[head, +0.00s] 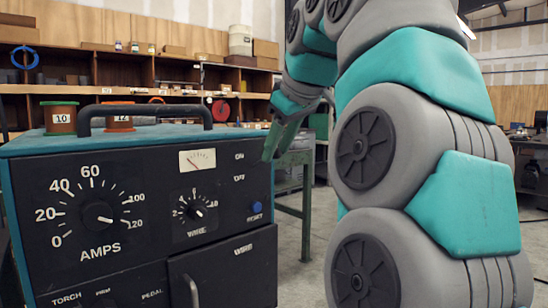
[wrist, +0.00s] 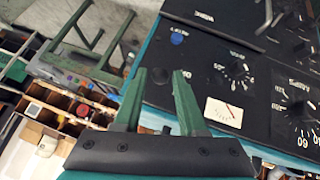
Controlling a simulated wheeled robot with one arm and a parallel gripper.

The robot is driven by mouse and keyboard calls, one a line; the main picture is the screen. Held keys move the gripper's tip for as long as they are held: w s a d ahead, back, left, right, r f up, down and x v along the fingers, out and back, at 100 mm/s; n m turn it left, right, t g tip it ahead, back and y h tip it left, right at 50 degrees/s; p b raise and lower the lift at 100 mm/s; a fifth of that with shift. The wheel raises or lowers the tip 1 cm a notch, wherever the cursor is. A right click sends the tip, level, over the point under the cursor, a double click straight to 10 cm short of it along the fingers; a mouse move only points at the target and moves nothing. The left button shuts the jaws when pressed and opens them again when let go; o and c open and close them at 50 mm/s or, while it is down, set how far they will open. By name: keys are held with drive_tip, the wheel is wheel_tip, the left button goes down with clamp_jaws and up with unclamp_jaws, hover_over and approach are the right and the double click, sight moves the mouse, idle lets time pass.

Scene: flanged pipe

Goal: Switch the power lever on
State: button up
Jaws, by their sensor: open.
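The dark front panel (head: 150,185) of a teal welding machine stands at the left in the head view. Small ON and OFF labels are printed near its upper right edge, beside a meter. I cannot make out the power lever clearly in either view. My gripper (head: 271,150) is at the panel's upper right edge, pointing down. In the wrist view my gripper (wrist: 161,76) is open, its two green fingers apart and reaching over the panel's edge. No held object shows between the fingers. Whether a finger touches the panel cannot be told.
The panel carries an AMPS dial (head: 98,213), a WIRE dial (head: 195,208), a meter (head: 197,160) and a blue reset button (head: 255,208). Two spools and a black handle (head: 145,112) are on top. A green stand (wrist: 88,38) is beside the machine.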

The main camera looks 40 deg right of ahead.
drive_tip(key=p+v, duration=0.1)
drive_tip(key=v, duration=0.2)
idle(0.6)
